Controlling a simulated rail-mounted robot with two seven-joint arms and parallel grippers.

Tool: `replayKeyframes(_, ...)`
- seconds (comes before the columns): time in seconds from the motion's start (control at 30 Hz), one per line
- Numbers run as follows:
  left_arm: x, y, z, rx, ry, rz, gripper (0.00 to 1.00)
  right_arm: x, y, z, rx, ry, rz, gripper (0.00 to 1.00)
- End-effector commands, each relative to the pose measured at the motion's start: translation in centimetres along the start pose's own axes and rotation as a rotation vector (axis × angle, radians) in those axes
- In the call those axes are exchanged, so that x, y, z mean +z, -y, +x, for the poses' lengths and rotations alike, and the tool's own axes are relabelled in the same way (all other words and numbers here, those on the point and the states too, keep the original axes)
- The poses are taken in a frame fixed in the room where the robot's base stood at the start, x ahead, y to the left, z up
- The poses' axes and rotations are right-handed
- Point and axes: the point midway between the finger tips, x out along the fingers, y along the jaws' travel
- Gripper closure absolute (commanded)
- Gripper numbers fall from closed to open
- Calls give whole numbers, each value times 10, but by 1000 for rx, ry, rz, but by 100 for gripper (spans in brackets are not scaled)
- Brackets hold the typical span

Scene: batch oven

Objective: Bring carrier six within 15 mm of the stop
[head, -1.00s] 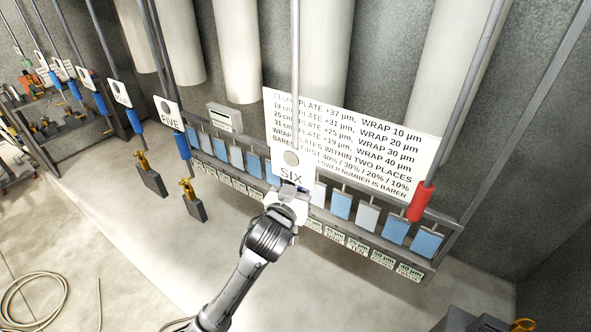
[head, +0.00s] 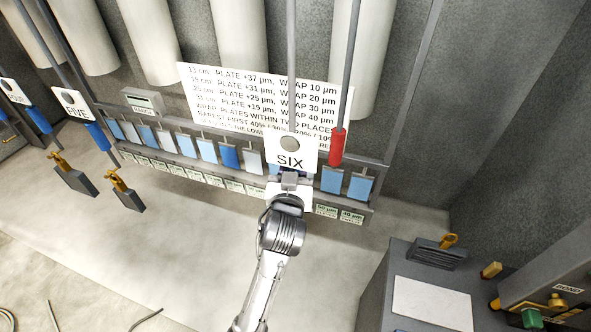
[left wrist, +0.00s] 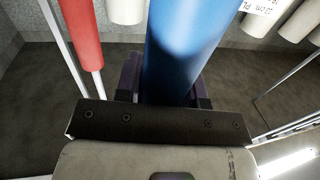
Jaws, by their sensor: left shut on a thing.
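Carrier six hangs on a grey rod, with a white tag (head: 290,152) marked SIX in the head view. Its blue grip (left wrist: 178,50) fills the middle of the left wrist view. My left gripper (head: 290,180) is shut on that blue grip, just below the tag. A red-sleeved rod (head: 338,147), seemingly the stop, hangs a short way right of the tag in the head view. Its red sleeve (left wrist: 84,35) is left of the blue grip in the left wrist view, with a visible gap between them. The carrier's lower end is hidden behind my gripper. My right gripper is not in view.
A rack of blue plates (head: 207,151) and a notice board (head: 240,90) stand behind. A grey cabinet (head: 378,290) stands at lower right. The floor at lower left is mostly clear.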

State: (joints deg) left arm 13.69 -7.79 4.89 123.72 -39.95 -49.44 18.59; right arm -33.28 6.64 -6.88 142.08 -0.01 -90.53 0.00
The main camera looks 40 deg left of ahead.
Motion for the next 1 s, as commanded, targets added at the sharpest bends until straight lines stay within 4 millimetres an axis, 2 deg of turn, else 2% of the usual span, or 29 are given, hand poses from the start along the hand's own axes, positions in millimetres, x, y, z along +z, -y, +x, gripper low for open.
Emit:
replayKeyframes(0.27,-1,0,0,1,-1,0,100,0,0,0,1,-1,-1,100)
replayKeyframes(0.3,-1,0,0,1,-1,0,60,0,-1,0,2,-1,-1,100)
replayKeyframes(0.53,0,0,0,0,0,0,39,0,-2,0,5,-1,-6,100)
replayKeyframes(1.0,0,0,1,2,1,2,39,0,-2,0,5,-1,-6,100)
